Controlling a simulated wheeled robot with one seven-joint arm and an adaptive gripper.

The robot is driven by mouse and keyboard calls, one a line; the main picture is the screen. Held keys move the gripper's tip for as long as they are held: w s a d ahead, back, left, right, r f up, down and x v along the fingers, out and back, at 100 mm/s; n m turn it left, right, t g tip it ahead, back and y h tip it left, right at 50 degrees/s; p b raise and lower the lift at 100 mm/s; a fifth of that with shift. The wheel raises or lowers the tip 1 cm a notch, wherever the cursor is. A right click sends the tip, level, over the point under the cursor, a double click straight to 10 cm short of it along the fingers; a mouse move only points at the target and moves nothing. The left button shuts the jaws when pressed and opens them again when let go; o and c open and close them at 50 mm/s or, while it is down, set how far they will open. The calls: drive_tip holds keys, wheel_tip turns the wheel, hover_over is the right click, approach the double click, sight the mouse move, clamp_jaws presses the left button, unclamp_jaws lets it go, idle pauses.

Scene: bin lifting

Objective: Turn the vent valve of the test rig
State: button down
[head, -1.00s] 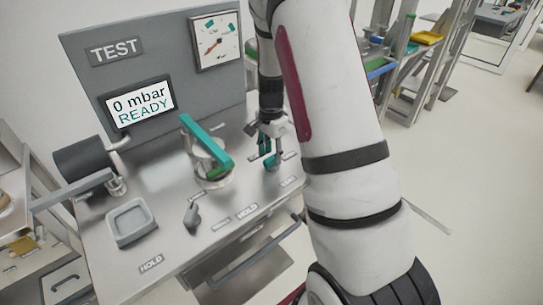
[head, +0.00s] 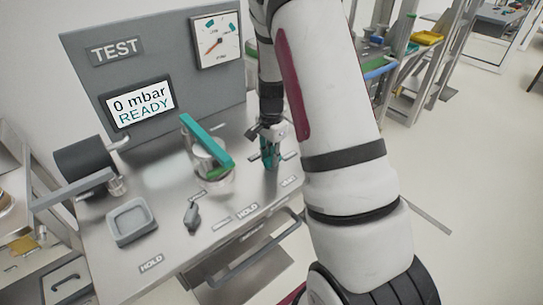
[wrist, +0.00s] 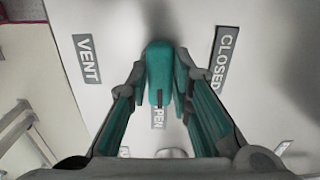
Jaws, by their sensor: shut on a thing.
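The vent valve's teal handle (wrist: 160,62) stands between my fingers in the wrist view, beside the VENT label (wrist: 87,60). A CLOSED label (wrist: 225,58) lies to its right. An OPEN label (wrist: 158,118) lies just below the handle, partly hidden by it. My gripper (wrist: 161,80) is shut on the handle, one finger on each side. In the head view my gripper (head: 268,152) is down at the right part of the rig's panel. The handle's base is hidden there by the fingers.
A clamp with a long teal lever (head: 207,140) stands left of my gripper. A small grey lever (head: 192,214), a square grey tray (head: 131,222) and a dark cylinder (head: 82,162) are farther left. The screen (head: 139,105) reads 0 mbar, READY. A rail (head: 255,252) runs along the front.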

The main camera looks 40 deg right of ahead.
drive_tip(key=n, duration=0.4)
drive_tip(key=shift+n, duration=0.4)
drive_tip(key=n, duration=0.4)
drive_tip(key=shift+n, duration=0.3)
drive_tip(key=n, duration=0.4)
drive_tip(key=shift+p, duration=0.35)
drive_tip(key=shift+n+p, duration=0.45)
drive_tip(key=shift+n, duration=1.65)
drive_tip(key=c, duration=1.4)
unclamp_jaws()
drive_tip(key=shift+c, duration=0.2)
